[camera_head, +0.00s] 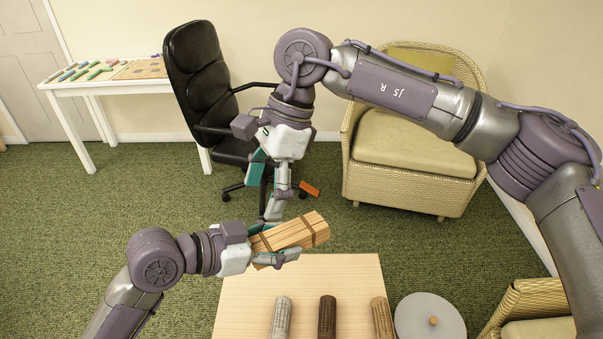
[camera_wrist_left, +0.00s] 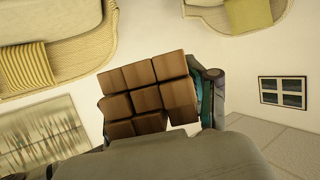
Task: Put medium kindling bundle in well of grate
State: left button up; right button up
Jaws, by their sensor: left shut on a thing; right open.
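A kindling bundle (camera_head: 298,232) of light square sticks, tied with two dark bands, is held in my left gripper (camera_head: 275,247) above the near table. The bundle lies roughly level, slightly tilted up to the right. In the left wrist view, the stick ends of the bundle (camera_wrist_left: 150,92) show between the fingers, one teal-padded finger at its right side. My right gripper (camera_head: 270,188) is open and empty, pointing down just above and behind the bundle. I cannot make out a grate in either view.
A pale wooden table (camera_head: 240,305) bears a grey cylinder (camera_head: 282,317), a dark cylinder (camera_head: 327,317) and a brown one (camera_head: 382,317). A grey disc (camera_head: 428,318) with a knob is at right. Behind are an office chair (camera_head: 197,75), a wicker armchair (camera_head: 415,140) and a white table (camera_head: 75,88).

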aim_at(301, 224)
jog(key=d+r+t+h, duration=0.2)
jog(key=d+h, duration=0.2)
jog(key=d, duration=0.2)
jog(key=shift+n, duration=0.4)
jog(key=f, duration=1.2)
jog(key=shift+w, duration=0.4)
jog(key=shift+a, duration=0.1)
jog(key=c, duration=1.2)
pick_arm(q)
jog(key=o, duration=1.3)
pick_arm(e)
jog(key=shift+r, duration=0.1)
jog(key=shift+c, duration=1.2)
pick_arm(q)
jog(key=shift+o, duration=0.2)
